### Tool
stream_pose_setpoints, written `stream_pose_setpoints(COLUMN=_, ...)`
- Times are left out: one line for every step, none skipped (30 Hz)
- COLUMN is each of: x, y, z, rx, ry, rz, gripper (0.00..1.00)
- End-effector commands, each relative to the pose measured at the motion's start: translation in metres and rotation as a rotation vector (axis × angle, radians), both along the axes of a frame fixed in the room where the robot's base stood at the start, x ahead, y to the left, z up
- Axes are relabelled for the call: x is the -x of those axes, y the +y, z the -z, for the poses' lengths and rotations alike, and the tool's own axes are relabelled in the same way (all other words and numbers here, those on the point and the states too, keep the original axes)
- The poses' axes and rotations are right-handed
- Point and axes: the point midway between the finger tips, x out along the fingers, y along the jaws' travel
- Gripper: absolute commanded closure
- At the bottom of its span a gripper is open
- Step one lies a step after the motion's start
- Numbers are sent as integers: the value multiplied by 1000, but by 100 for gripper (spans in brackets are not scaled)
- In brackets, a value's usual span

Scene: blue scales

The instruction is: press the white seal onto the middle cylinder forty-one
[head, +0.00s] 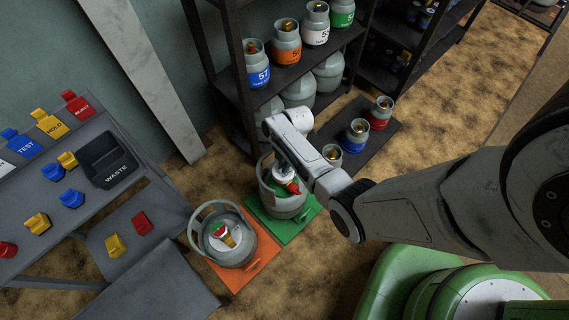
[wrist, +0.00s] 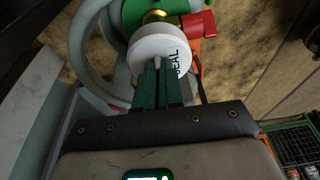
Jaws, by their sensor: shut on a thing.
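My gripper (wrist: 158,75) is shut on the white seal (wrist: 150,45), a round white piece marked "SEAL". Beyond the seal in the wrist view are a brass valve (wrist: 153,16), a red valve part (wrist: 199,24) and a green top. They belong to a grey cylinder (head: 281,205) standing upright on a green plate (head: 300,226). In the head view my gripper (head: 284,167) is at the top of this cylinder, inside its collar. I cannot tell whether the seal touches the valve. The number on this cylinder is not readable.
A sloped bench with a black WASTE bin (head: 110,158) and coloured clips is further left. A dark shelf (head: 290,75) of labelled cylinders stands behind.

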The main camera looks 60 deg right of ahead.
Motion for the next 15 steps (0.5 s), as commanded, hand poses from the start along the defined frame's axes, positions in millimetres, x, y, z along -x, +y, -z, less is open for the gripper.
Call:
stream_pose_setpoints(x=0, y=0, z=2, rx=0, ry=0, rz=0, gripper=100)
stream_pose_setpoints(x=0, y=0, z=3, rx=0, ry=0, rz=0, gripper=100)
stream_pose_setpoints(x=0, y=0, z=4, rx=0, ry=0, rz=0, gripper=100)
stream_pose_setpoints(x=0, y=0, z=4, rx=0, ry=0, rz=0, gripper=100)
stream_pose_setpoints(x=0, y=0, z=5, rx=0, ry=0, rz=0, gripper=100)
stream_pose_setpoints(x=0, y=0, z=6, rx=0, ry=0, rz=0, gripper=100)
stream_pose_setpoints(x=0, y=0, z=7, rx=0, ry=0, rz=0, gripper=100)
stream_pose_setpoints(x=0, y=0, z=5, rx=0, ry=0, rz=0, gripper=90)
stream_pose_setpoints(x=0, y=0, z=5, rx=0, ry=0, rz=0, gripper=86)
stream_pose_setpoints(x=0, y=0, z=5, rx=0, ry=0, rz=0, gripper=84)
stream_pose_setpoints(x=0, y=0, z=5, rx=0, ry=0, rz=0, gripper=81)
stream_pose_setpoints(x=0, y=0, z=5, rx=0, ry=0, rz=0, gripper=77)
stream_pose_setpoints(x=0, y=0, z=6, rx=0, ry=0, rz=0, gripper=74)
stream_pose_setpoints(x=0, y=0, z=6, rx=0, ry=0, rz=0, gripper=71)
stream_pose_setpoints(x=0, y=0, z=6, rx=0, ry=0, rz=0, gripper=67)
